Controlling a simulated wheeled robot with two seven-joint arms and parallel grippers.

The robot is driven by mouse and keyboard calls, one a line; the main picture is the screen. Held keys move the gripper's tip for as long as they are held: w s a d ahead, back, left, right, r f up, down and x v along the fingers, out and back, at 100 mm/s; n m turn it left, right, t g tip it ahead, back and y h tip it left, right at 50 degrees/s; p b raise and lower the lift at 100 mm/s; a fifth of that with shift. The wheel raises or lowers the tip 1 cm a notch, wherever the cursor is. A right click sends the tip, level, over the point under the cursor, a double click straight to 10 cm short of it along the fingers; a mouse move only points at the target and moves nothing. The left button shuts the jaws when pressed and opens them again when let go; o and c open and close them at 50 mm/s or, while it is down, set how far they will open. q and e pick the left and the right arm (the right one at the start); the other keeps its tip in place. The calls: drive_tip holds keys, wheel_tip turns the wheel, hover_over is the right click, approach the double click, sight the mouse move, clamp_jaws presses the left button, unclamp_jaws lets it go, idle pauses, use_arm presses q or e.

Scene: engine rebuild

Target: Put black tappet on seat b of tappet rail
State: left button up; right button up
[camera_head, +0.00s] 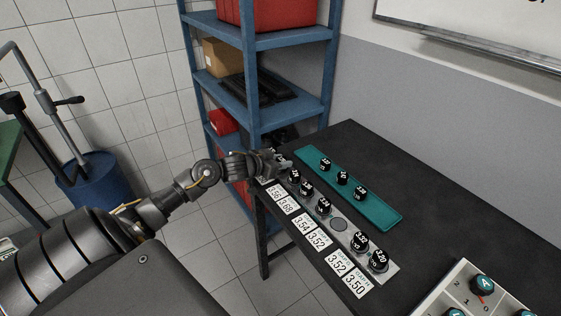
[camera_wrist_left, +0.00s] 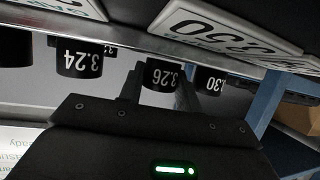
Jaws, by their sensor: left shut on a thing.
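The grey tappet rail (camera_head: 340,226) lies on the dark bench and carries several black tappets with white numbers. An empty round seat shows between the tappet at mid-rail (camera_head: 323,206) and the near pair (camera_head: 360,242). My left gripper (camera_head: 278,163) is at the rail's far end. In the left wrist view its fingers are shut on a black tappet marked 3.26 (camera_wrist_left: 163,76). A tappet marked 3.24 (camera_wrist_left: 80,62) and one ending in .30 (camera_wrist_left: 210,80) show on either side. I cannot tell whether the held tappet touches the rail. Seat letters are not readable.
A teal tray (camera_head: 385,214) with three black tappets lies behind the rail. White number cards (camera_head: 318,238) line the rail's front side. A grey panel with teal knobs (camera_head: 450,292) is at the near right. A blue shelf (camera_head: 290,40) stands beyond the bench.

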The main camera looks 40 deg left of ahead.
use_arm(q)
drive_tip(key=shift+f, duration=0.2)
drive_tip(key=o, duration=1)
drive_tip(key=shift+c, duration=0.2)
drive_tip(key=shift+r, duration=0.2)
drive_tip(key=v, duration=1.2)
drive_tip(key=shift+s+f, duration=0.1)
